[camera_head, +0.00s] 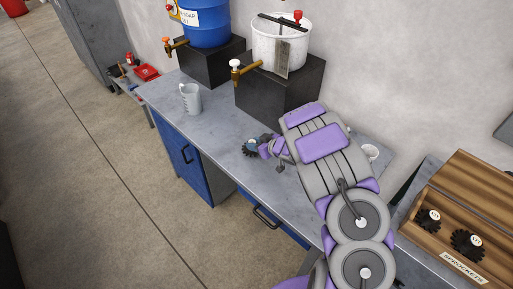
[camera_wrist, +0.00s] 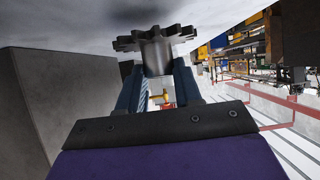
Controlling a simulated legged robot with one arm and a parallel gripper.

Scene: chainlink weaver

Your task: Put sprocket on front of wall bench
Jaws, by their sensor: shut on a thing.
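The dark toothed sprocket (camera_head: 249,148) is held in my gripper (camera_head: 264,146), over the front part of the grey-topped wall bench (camera_head: 218,122). In the wrist view the sprocket (camera_wrist: 155,42) shows its toothed rim and round grey hub, with the hub between the two fingers of my gripper (camera_wrist: 157,78). My gripper is shut on it. I cannot tell whether the sprocket touches the bench top or is just above it. My arm hides part of the bench to the right.
A clear measuring jug (camera_head: 191,99) stands left on the bench. A blue barrel (camera_head: 207,22) and white bucket (camera_head: 281,42) sit on dark blocks at the back. A wooden sprocket rack (camera_head: 465,215) with several spare sprockets is at the right. A white cup (camera_head: 371,152) is behind my arm.

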